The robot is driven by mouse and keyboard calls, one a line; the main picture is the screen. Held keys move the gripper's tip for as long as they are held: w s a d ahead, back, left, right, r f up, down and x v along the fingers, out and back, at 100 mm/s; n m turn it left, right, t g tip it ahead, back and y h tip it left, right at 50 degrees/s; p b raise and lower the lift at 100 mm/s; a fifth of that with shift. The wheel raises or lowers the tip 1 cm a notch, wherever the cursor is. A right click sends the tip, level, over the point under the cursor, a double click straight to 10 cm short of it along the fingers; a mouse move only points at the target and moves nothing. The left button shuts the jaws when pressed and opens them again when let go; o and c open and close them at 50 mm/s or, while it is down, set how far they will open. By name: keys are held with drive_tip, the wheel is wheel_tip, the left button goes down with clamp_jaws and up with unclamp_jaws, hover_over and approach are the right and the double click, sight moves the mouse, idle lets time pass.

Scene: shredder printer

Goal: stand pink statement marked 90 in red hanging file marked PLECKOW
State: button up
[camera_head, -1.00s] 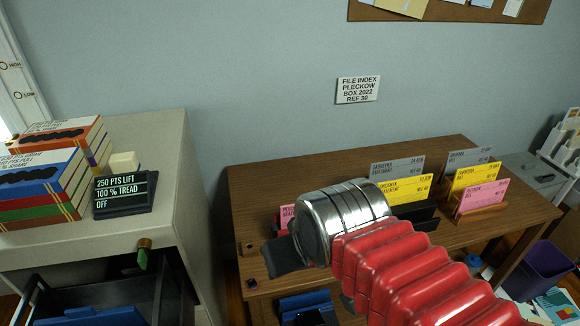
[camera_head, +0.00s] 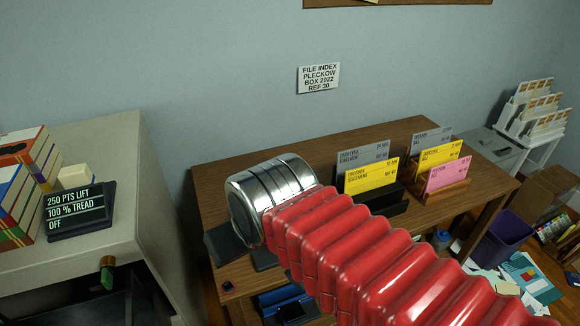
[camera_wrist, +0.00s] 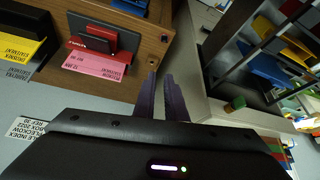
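In the wrist view, which is upside down, a pink statement (camera_wrist: 98,64) stands at the red hanging file (camera_wrist: 92,42), its printed face showing and its edge against the red part. Its number is too small to read, as is the file's white marking. My gripper's two dark fingers (camera_wrist: 164,97) are apart, with nothing between them, beside the statement and clear of it. In the head view my arm and silver wrist hide the red file, this statement and the fingers. Another pink slip (camera_head: 447,176) stands in a wooden holder at the table's right.
Yellow (camera_head: 372,177) and grey (camera_head: 364,151) slips stand in black holders on the wooden table (camera_head: 220,180). A grey cabinet (camera_head: 130,165) carries binders (camera_head: 28,160) and a sign (camera_head: 78,212). A purple bin (camera_head: 505,238) stands at right.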

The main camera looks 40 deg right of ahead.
drive_tip(key=w+d+r+m+g, duration=0.1)
drive_tip(key=w+d+m+g, duration=0.2)
drive_tip(key=w+d+m, duration=0.85)
drive_tip(key=w+d+f+m+g, duration=0.1)
drive_tip(key=w+d+f+m, duration=0.3)
drive_tip(key=d, duration=0.3)
drive_tip(key=w+d+f+m+g, duration=0.1)
drive_tip(key=w+d+f+m, duration=0.4)
drive_tip(key=w+d, duration=0.1)
drive_tip(key=shift+d+g, duration=0.3)
drive_tip(key=shift+d, duration=0.45)
wheel_tip(320, 180, down, 14)
drive_tip(key=shift+r, duration=0.1)
drive_tip(key=shift+c, duration=0.5)
